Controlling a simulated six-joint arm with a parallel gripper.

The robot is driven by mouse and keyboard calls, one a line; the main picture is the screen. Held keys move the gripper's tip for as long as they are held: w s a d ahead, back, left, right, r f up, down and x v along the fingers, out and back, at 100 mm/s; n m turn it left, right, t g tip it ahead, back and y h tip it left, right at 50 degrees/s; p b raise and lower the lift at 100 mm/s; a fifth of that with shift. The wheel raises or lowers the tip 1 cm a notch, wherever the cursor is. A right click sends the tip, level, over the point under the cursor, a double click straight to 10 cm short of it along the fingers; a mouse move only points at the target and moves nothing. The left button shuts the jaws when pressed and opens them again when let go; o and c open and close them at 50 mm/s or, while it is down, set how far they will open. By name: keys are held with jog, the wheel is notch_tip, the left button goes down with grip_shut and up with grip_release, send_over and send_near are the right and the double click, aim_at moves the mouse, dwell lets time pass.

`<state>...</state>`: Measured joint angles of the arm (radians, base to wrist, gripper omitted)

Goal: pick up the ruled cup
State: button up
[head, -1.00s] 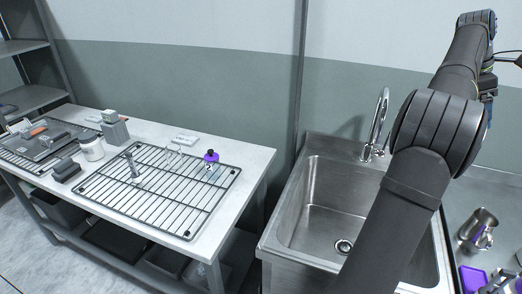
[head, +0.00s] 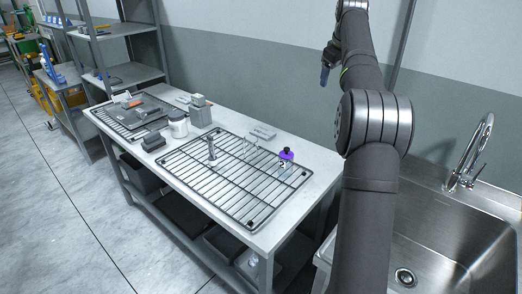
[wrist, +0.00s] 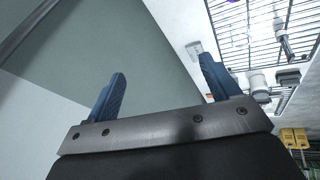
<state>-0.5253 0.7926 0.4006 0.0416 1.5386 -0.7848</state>
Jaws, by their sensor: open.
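No cup with clear ruled marks can be made out for certain. Faint clear glassware (head: 250,148) stands at the back of the wire rack (head: 205,190) on the white table; its markings are too small to read. To its right, a clear vessel with a purple collar and dark top (head: 286,156) stands on the rack. My gripper (head: 325,76) is up high near the wall, behind and above the table, well apart from the glassware. In the wrist view its two blue fingers (wrist: 160,88) are spread with nothing between them.
A grey metal fitting (head: 211,148) stands on the rack. A white jar (head: 178,124), a grey block (head: 200,112) and a dark tray (head: 138,112) are at the left. A flat white piece (head: 262,132) lies behind the rack. The sink (head: 440,240) is at the right.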

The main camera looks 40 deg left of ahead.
jog(key=s+a+m+g+y, duration=0.1)
jog(key=s+a, duration=0.6)
jog(key=a, duration=0.3)
jog(key=s+a+g+y, duration=0.1)
jog(key=s+a+y, duration=0.1)
jog(key=s+a, duration=0.7)
send_over(250, 148)
jog(key=d, duration=0.1)
notch_tip(250, 148, down, 29)
jog(key=shift+m+t, duration=0.3)
jog(key=shift+w+r+x, duration=0.1)
jog(key=shift+w+x, duration=0.1)
jog(key=shift+x, duration=0.8)
jog(key=shift+w+r+x, duration=0.1)
jog(key=shift+w+x, duration=0.15)
jog(key=shift+x, duration=0.7)
jog(key=shift+w+x, duration=0.2)
jog(key=shift+x, duration=0.8)
jog(key=shift+a, duration=0.1)
jog(key=c, duration=1.1)
jog(key=shift+r, duration=0.1)
